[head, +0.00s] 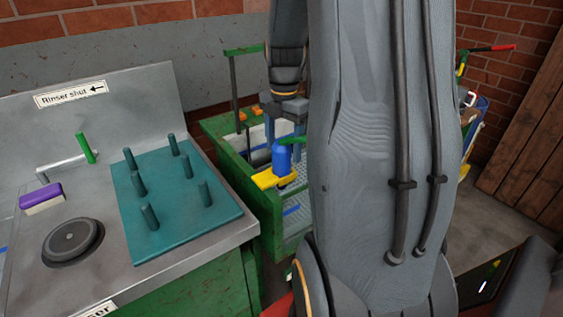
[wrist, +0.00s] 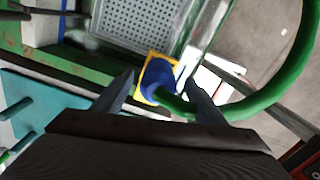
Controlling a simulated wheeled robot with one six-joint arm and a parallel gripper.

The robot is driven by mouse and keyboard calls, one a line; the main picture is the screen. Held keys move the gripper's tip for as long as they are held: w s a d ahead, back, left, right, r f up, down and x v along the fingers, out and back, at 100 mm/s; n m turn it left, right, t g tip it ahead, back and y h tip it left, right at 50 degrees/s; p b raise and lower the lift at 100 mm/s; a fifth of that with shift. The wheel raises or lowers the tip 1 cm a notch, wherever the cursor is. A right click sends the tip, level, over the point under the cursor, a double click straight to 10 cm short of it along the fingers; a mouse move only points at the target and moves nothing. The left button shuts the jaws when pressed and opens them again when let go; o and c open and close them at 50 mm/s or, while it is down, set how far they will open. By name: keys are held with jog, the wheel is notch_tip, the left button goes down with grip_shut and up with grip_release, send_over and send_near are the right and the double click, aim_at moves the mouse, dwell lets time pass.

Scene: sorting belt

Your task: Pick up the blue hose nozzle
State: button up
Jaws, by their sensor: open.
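The blue hose nozzle (head: 282,159) stands on a yellow holder (head: 268,181) at the green-framed sink unit in the head view. In the wrist view the nozzle (wrist: 159,77) sits over the yellow square holder, with a thick green hose (wrist: 285,85) curving from it to the right. My gripper (head: 284,128) is open, its fingers just above or behind the nozzle in the head view. In the wrist view my gripper (wrist: 160,92) has one finger on each side of the nozzle, with gaps visible. My arm hides part of the sink area in the head view.
To the left is a metal counter with a teal peg board (head: 176,196), a purple-and-cream brush (head: 41,198), a round black drain cover (head: 73,241) and a green-handled lever (head: 86,148). The green frame (head: 228,150) surrounds a perforated grey tray (wrist: 138,22).

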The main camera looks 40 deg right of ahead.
aim_at(282, 160)
jog(key=f, duration=0.1)
jog(key=f+p, duration=0.1)
jog(key=f, duration=0.1)
jog(key=shift+a+f, duration=0.3)
jog(key=shift+a, duration=0.05)
jog(key=shift+f, duration=0.65)
jog(key=shift+c, duration=0.2)
jog(key=c, duration=1.3)
notch_tip(282, 160, up, 10)
jog(key=shift+r+b, duration=0.1)
jog(key=shift+b, duration=0.6)
